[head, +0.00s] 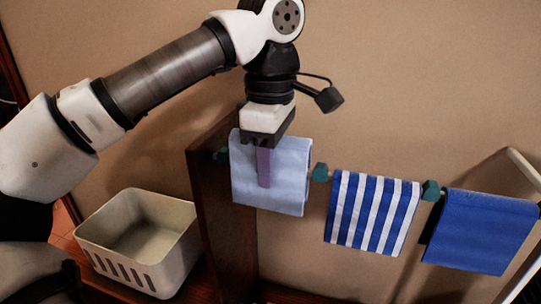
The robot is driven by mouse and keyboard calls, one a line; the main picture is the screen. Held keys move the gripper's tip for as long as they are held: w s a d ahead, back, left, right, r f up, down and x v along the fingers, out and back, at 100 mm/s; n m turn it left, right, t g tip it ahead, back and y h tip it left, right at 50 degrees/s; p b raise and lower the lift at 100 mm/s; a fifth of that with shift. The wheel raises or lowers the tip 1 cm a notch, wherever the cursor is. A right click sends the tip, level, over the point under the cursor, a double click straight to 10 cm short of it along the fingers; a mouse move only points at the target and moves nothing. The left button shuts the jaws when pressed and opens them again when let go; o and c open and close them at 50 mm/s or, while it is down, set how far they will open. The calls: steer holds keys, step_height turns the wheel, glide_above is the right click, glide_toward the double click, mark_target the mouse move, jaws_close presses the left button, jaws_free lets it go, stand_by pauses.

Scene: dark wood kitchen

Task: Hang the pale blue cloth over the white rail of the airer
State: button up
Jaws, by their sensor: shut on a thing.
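The pale blue cloth (288,178) hangs at the left end of the row on the airer, between two teal pieces. My gripper (263,168) points down at the cloth's top edge and is shut on it, with a purple finger lying against the front face. The cloth's lower edge hangs free. The white rail itself is hidden behind the cloths, so I cannot tell whether the pale blue cloth rests on it or is only held in front of it. The back of the cloth is hidden.
A blue-and-white striped cloth (373,215) and a dark blue cloth (480,232) hang to the right. Teal pieces (320,172) separate the cloths. A dark wood panel (222,225) stands just left of the pale blue cloth. An empty off-white basket (165,265) sits at lower left.

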steer(key=shift+f+b, duration=1.05)
steer(key=shift+f, duration=0.85)
steer(key=o, duration=1.1)
steer(key=shift+r, duration=0.1)
